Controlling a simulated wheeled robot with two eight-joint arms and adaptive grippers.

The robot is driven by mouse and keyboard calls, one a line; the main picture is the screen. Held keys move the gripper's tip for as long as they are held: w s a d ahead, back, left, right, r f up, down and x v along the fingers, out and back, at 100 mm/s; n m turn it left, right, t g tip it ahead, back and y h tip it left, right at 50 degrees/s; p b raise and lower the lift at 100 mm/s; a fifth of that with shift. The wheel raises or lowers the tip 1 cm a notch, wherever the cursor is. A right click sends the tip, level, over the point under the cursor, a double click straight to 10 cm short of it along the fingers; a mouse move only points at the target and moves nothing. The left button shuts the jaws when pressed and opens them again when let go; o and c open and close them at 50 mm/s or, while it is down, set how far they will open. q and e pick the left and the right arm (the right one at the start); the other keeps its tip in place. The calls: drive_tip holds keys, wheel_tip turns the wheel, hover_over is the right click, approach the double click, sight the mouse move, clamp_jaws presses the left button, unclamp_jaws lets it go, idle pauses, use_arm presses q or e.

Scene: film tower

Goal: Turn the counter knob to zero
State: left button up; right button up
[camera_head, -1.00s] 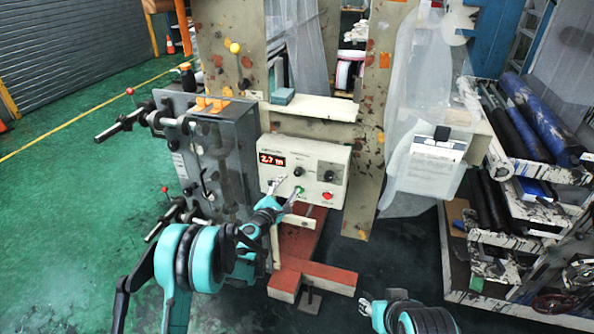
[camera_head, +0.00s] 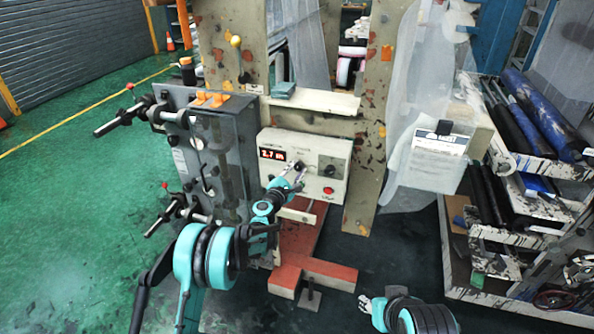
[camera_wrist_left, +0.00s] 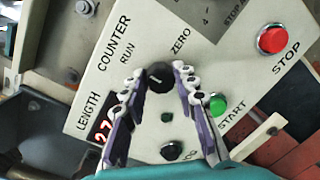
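The counter knob (camera_wrist_left: 159,76) is a round black knob with a pale line, between the RUN and ZERO labels on the cream control box (camera_head: 335,150). I cannot tell exactly where its line points. The red length display (camera_head: 271,154) reads about 2.7. My left gripper (camera_head: 292,174) is at the box front; in the left wrist view its fingers (camera_wrist_left: 158,78) are open on either side of the knob, with contact unclear. My right gripper (camera_head: 370,304) is low at the bottom, away from the box, its opening too small to judge.
A green START button (camera_wrist_left: 218,105) and red STOP button (camera_wrist_left: 272,39) sit to the right of the knob. A grey machine housing with levers (camera_head: 215,150) stands left of the box. A roll rack (camera_head: 520,155) stands at the right.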

use_arm(q)
clamp_jaws()
drive_tip(key=shift+m, duration=0.4)
drive_tip(key=m+b, duration=0.1)
drive_tip(key=m, duration=0.1)
drive_tip(key=shift+d+m, duration=0.1)
drive_tip(key=shift+m, duration=0.3)
drive_tip(key=m, duration=0.4)
drive_tip(key=shift+g+y+b, duration=0.3)
drive_tip(key=shift+b, duration=0.05)
drive_tip(key=m, duration=0.5)
drive_tip(key=shift+s+d+f+y+b, duration=0.1)
drive_tip(key=shift+f+y+b, duration=0.05)
drive_tip(key=shift+y+b, duration=0.25)
drive_tip(key=shift+m+y, duration=0.4)
drive_tip(key=shift+m, duration=1.7)
